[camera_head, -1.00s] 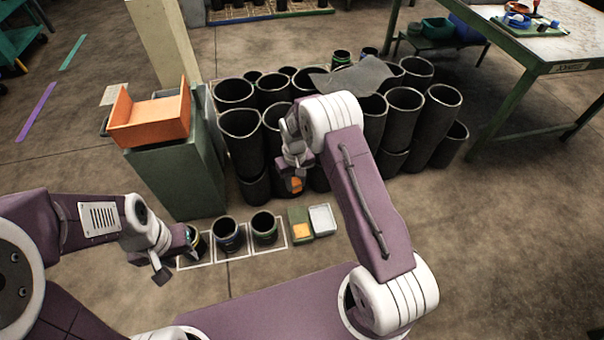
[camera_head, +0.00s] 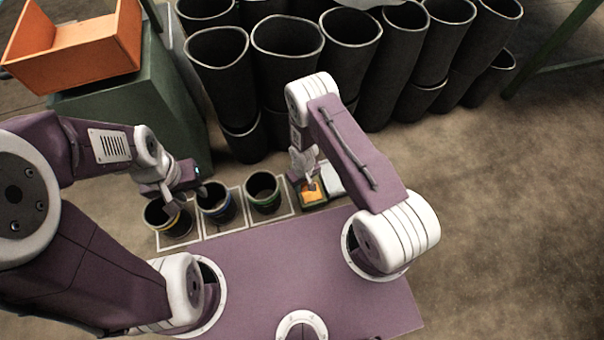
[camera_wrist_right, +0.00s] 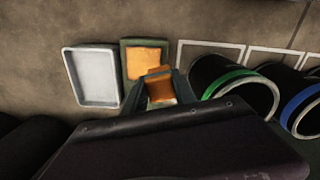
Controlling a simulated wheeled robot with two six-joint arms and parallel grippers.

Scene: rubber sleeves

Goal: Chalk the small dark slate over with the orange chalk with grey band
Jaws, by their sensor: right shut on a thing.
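My right gripper (camera_wrist_right: 160,90) is shut on the orange chalk (camera_wrist_right: 159,86), a blocky orange piece, low at the slate's near edge in the right wrist view. I cannot tell whether the chalk touches it. The small slate (camera_wrist_right: 130,64) has a dark green frame, and a broad orange patch (camera_wrist_right: 147,58) covers most of its face. In the head view the right gripper (camera_head: 308,178) is over the slate (camera_head: 322,201) and hides part of it. My left gripper (camera_head: 186,198) is open and empty above the cups at left.
A pale shallow tray (camera_wrist_right: 94,76) lies beside the slate. Three dark cups stand in white outlined squares, with yellow (camera_head: 168,219), blue (camera_head: 216,205) and green (camera_head: 264,193) bands. Large dark sleeves (camera_head: 287,50) stand behind. An orange bin (camera_head: 75,52) sits on a green cabinet at left.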

